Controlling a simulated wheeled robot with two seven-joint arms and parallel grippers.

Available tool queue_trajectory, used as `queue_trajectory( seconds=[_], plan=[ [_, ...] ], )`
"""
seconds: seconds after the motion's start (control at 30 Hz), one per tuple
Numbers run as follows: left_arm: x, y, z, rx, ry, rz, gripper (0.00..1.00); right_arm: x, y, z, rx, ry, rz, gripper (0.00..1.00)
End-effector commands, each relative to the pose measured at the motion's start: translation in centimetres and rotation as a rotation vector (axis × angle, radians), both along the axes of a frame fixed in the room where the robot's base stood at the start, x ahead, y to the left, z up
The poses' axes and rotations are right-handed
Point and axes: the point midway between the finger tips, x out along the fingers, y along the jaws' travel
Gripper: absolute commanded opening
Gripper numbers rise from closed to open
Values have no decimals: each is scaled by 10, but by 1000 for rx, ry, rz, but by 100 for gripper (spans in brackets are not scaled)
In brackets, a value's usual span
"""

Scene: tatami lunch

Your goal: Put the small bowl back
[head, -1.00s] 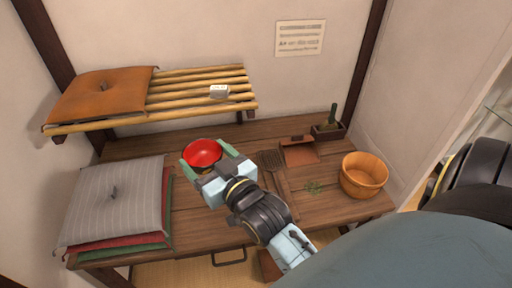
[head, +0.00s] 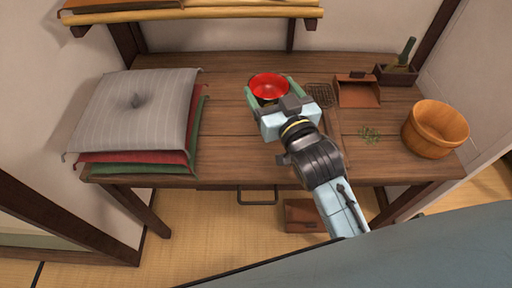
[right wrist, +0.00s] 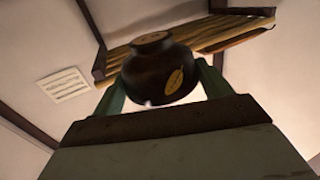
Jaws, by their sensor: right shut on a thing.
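The small bowl (head: 269,86) is red inside. In the right wrist view the bowl (right wrist: 158,72) is dark outside with a gold leaf mark. My right gripper (head: 268,92) is shut on it, one green finger on each side. The bowl is upright in the head view, over the back part of the wooden table (head: 235,130). I cannot tell how high above the table it is. My left gripper is not in view.
A stack of cushions (head: 140,110) covers the table's left end. A slatted shelf (head: 220,12) is above the back. A brown dustpan-like tray (head: 357,92), green sprigs (head: 369,134) and a wooden tub (head: 435,128) are on the right. The table is bare between cushions and bowl.

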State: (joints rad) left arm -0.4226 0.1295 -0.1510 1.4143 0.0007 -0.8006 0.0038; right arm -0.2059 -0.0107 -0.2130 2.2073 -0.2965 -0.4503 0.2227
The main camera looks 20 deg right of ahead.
Motion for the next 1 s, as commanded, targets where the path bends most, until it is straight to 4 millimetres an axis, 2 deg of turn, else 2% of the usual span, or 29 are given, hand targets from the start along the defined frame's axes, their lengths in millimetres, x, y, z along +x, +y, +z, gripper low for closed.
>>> queue_trajectory(
  seconds=[0.03, 0.3, 0.43, 0.67, 1.0],
  plan=[
    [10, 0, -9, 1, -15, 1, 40, 2, 3, -23, -2, -2, 6, 50],
    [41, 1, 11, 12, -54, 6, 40, 10, 18, -77, -6, -4, 27, 50],
    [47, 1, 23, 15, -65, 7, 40, 12, 22, -92, -8, -5, 32, 50],
    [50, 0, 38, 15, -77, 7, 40, 13, 25, -105, -9, -3, 34, 50],
    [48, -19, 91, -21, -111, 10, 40, 13, 25, -149, -8, -1, 34, 50]
  ],
)
